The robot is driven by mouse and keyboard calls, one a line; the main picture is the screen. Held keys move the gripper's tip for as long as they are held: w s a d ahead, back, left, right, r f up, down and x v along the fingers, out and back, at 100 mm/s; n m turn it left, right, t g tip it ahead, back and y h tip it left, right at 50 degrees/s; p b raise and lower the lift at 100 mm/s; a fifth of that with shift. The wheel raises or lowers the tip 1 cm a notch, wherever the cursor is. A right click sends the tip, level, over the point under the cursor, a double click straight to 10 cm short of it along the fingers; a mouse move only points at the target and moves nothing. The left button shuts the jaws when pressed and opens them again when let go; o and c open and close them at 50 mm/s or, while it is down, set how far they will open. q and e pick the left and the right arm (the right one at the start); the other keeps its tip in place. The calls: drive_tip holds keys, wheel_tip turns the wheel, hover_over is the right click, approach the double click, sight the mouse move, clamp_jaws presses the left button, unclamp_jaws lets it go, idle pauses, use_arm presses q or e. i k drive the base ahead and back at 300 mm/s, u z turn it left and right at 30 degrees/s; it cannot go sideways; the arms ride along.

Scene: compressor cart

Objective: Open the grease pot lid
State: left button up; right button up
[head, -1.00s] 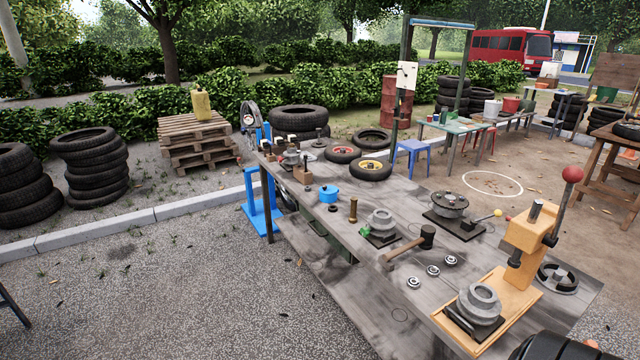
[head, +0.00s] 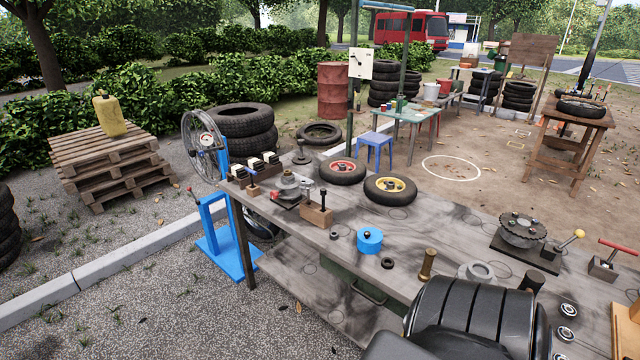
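The blue round pot (head: 369,240), which I take to be the grease pot, stands upright on the grey workbench (head: 440,222), near its front edge. Its blue lid with a small dark knob (head: 368,232) sits on top and looks shut. Neither of my grippers shows in the head view. A dark ribbed part of my own body covers the lower middle of the picture and hides part of the bench.
Near the pot are a wooden block (head: 316,215) with a dark upright piece, a brass cylinder (head: 427,264) and a small dark ring (head: 387,263). Two small wheels (head: 390,190) lie behind it. A blue stand (head: 222,240) is at the bench's left end.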

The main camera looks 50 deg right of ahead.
sight(371, 236)
drive_tip(key=i, duration=1.4)
drive_tip(key=z, duration=3.2)
